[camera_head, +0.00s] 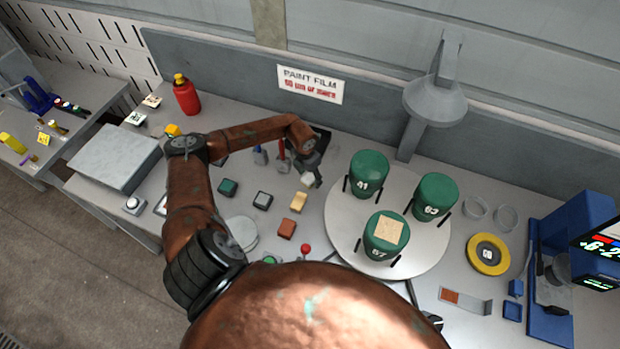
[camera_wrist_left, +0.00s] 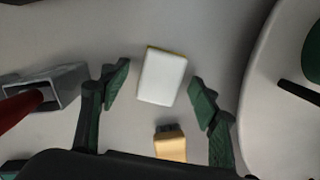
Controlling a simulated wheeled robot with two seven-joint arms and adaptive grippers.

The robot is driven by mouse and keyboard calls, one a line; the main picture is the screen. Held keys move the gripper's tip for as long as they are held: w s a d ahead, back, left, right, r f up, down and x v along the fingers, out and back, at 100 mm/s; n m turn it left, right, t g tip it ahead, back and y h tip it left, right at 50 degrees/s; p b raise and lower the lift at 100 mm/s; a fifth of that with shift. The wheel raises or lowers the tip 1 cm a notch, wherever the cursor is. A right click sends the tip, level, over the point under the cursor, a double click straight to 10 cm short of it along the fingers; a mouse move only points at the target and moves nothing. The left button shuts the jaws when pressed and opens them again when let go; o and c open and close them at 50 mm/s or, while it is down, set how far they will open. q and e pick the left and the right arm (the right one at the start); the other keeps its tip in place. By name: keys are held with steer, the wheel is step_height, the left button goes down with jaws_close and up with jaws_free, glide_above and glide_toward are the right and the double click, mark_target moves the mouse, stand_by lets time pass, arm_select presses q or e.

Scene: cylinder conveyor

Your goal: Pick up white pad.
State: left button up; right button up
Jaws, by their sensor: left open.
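The white pad (camera_wrist_left: 162,76) is a small block with a pale yellowish edge, lying on the grey worktop. In the head view the white pad (camera_head: 307,180) shows just below my left gripper (camera_head: 312,174), left of the round turntable. In the left wrist view my left gripper (camera_wrist_left: 160,88) is open, with one green-padded finger on each side of the pad and visible gaps to both. Whether the fingertips are at the pad's height I cannot tell. My right gripper is not in view.
The white turntable (camera_head: 345,215) carries green numbered cylinders (camera_head: 368,172) close on the right. A tan block (camera_head: 299,202) lies near the pad, and a grey holder with a red handle (camera_wrist_left: 45,88) stands left. Dark and green blocks (camera_head: 228,187) lie further left.

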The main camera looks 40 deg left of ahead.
arm_select(q)
steer(key=shift+w+f, duration=0.1)
steer(key=shift+f, duration=0.2)
steer(key=c, duration=1.4)
steer(key=shift+o, duration=0.2)
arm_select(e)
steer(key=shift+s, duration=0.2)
arm_select(q)
steer(key=shift+r, duration=0.2)
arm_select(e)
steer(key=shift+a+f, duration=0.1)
arm_select(q)
steer(key=shift+r, duration=0.2)
step_height(320, 180, up, 2)
steer(key=shift+r+b, duration=0.25)
steer(key=shift+b, duration=0.35)
steer(key=s+d+r+b, duration=0.2)
steer(key=s+d+r, duration=0.5)
steer(key=s, duration=0.5)
step_height(320, 180, up, 3)
steer(key=shift+f, duration=0.1)
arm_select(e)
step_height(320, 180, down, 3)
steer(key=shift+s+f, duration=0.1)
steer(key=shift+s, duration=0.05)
